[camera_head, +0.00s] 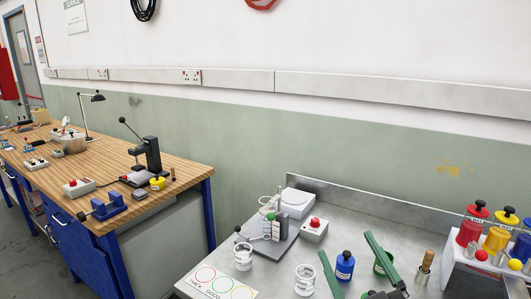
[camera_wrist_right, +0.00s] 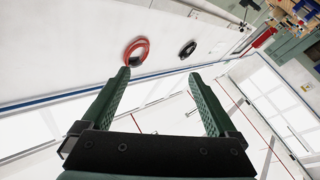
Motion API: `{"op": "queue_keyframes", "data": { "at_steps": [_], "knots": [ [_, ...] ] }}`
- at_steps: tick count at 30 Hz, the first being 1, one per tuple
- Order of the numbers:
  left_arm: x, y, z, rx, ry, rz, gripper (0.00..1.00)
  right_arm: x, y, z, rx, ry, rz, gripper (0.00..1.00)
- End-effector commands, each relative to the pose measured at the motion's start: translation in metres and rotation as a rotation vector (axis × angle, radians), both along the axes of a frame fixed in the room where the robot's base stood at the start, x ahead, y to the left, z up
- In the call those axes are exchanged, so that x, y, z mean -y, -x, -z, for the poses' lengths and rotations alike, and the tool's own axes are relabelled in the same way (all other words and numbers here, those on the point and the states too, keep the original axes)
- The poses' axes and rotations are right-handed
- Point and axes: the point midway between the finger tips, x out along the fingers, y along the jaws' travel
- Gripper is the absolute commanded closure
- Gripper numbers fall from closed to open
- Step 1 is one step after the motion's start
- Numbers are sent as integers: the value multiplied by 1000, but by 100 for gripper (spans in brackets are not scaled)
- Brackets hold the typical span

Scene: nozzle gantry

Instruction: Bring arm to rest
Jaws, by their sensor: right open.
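My right gripper (camera_head: 346,243) rises from the lower edge of the head view, over the front of the steel bench (camera_head: 260,262). Its two green fingers are spread apart with nothing held between them. In the right wrist view the open fingers (camera_wrist_right: 158,73) point at a white wall and the gap is empty. My left gripper is out of view.
A small stand (camera_head: 272,245) with a grey base, a red-button box (camera_head: 314,229), clear ring-like cups (camera_head: 305,280) and a card with coloured circles (camera_head: 222,283) are on the bench. Coloured bottles (camera_head: 472,226) stand at right. A wooden workbench (camera_head: 180,180) is at left.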

Motion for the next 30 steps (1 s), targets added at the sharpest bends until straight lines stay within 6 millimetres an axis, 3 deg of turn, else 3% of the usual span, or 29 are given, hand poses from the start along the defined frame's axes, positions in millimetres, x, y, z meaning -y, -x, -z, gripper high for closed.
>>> {"op": "queue_keyframes", "data": {
  "at_steps": [3,6,9,12,18,24,30],
  "knots": [
    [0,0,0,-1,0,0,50,39,8,76,-316,-69,159,6],
    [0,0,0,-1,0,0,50,62,34,143,-600,-92,256,6],
    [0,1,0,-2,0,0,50,72,70,196,-845,-95,305,6],
    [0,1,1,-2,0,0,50,76,105,232,-1035,-89,322,6],
    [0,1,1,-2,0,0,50,75,169,276,-1326,-71,315,6],
    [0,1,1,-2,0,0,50,69,229,301,-1569,-52,274,6],
    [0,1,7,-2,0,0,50,61,213,328,-1501,-68,241,6]
  ]
}}
